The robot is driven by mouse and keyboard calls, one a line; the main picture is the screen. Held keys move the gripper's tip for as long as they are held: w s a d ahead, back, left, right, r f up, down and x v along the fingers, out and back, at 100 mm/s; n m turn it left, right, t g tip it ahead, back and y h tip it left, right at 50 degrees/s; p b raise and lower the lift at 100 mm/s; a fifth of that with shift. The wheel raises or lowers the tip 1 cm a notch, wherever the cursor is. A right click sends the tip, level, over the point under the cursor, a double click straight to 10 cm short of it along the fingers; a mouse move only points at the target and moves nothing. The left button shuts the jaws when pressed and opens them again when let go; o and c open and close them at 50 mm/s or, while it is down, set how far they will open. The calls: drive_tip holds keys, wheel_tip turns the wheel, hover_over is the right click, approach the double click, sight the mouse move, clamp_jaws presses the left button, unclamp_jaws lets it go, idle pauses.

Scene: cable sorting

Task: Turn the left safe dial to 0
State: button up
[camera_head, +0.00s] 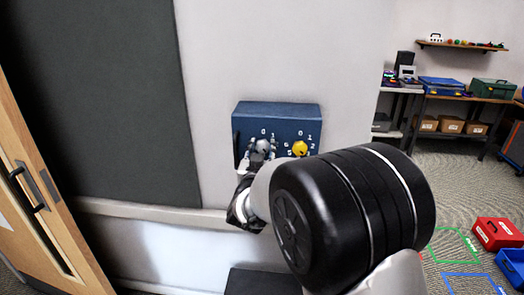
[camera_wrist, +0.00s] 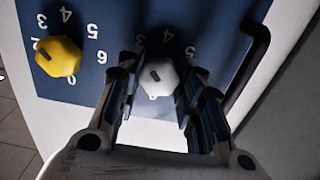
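The left safe dial is a pale grey knob (camera_wrist: 158,77) on the front of a blue safe box (camera_head: 277,108), which is mounted on the wall. A small dark mark shows on the knob, but I cannot tell which number it points to. My gripper (camera_head: 262,147) is at this dial, with one finger on each side.
A yellow dial (camera_head: 299,148) sits to the right on the same box; it also shows in the wrist view (camera_wrist: 58,56). A black handle (camera_wrist: 250,68) is at the box's side. A wooden door (camera_head: 40,200) stands at left. Shelves and red and blue bins are at right.

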drive_tip(key=c, duration=0.5)
drive_tip(key=shift+n, duration=0.4)
drive_tip(key=n+p, duration=0.4)
drive_tip(key=n, duration=0.1)
drive_tip(key=shift+r+n, duration=0.1)
drive_tip(key=shift+n, duration=0.2)
drive_tip(key=n+p, duration=0.3)
drive_tip(key=n, duration=0.4)
drive_tip(key=shift+d+p, duration=0.1)
drive_tip(key=shift+p, duration=0.3)
drive_tip(key=n+p, duration=0.2)
drive_tip(key=n, duration=0.1)
drive_tip(key=shift+n, duration=0.4)
drive_tip(key=n+p, duration=0.1)
drive_tip(key=n, duration=0.2)
drive_tip(key=shift+n+p, duration=0.3)
drive_tip(key=n+p, duration=0.2)
drive_tip(key=n, duration=0.4)
drive_tip(key=shift+p, duration=0.35)
drive_tip(key=shift+n, duration=0.3)
